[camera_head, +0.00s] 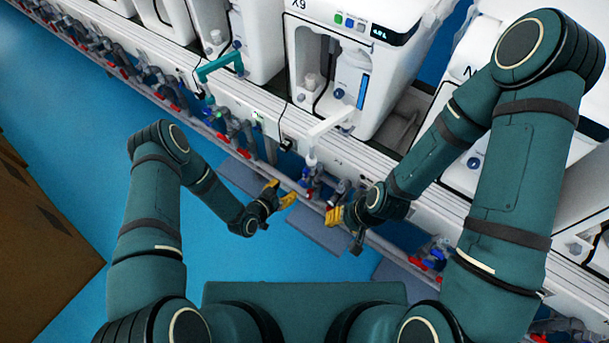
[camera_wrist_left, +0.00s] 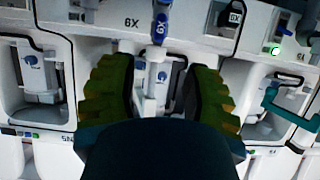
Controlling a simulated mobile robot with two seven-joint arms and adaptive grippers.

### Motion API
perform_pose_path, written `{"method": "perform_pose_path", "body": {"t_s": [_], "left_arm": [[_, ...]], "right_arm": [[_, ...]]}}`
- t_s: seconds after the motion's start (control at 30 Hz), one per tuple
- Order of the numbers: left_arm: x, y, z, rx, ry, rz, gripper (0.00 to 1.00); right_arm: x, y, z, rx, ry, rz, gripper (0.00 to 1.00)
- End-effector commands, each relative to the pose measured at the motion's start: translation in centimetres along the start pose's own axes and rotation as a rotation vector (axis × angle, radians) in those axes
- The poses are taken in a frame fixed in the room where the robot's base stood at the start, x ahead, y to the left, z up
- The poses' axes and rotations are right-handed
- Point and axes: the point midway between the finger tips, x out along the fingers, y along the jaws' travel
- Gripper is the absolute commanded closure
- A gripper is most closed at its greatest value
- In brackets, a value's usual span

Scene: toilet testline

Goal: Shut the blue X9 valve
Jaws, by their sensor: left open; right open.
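The blue X9 valve handle (camera_wrist_left: 159,27) shows in the left wrist view. It is a narrow blue lever with an X9 label, upside down in this view, in line with the white pipe below it. My left gripper (camera_wrist_left: 158,75) is open; its two green-yellow pads stand apart on either side of the pipe, with the handle beyond the tips and nothing clearly held. In the head view the left gripper (camera_head: 285,196) is just left of the valve group (camera_head: 313,180) under the X9 machine (camera_head: 345,60). My right gripper (camera_head: 335,214) is open, close below that group. Handle contact cannot be told.
A long rail (camera_head: 235,112) with several red and blue valves runs diagonally along the row of white machines. A teal pipe (camera_head: 220,66) sticks out left of the X9 machine. A brown box (camera_head: 40,235) stands at the left. The blue floor between is clear.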

Motion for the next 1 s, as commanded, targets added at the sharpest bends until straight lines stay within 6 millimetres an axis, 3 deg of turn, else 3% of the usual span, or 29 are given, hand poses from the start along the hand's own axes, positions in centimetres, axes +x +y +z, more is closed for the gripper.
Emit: {"method": "perform_pose_path", "body": {"t_s": [0.6, 0.8, 1.0], "left_arm": [[10.9, 0.1, 0.1, 0.003, 0.003, 0.0, 0.52], [12.8, 0.0, 0.1, 0.002, 0.001, 0.0, 0.52], [13.2, 0.0, 0.0, 0.002, 0.001, 0.0, 0.52]], "right_arm": [[2.8, 1.0, -0.3, -0.002, 0.014, 0.001, 0.53], [3.3, 1.2, -0.4, -0.002, 0.017, 0.001, 0.53], [3.3, 1.2, -0.4, -0.003, 0.018, 0.001, 0.53]]}}
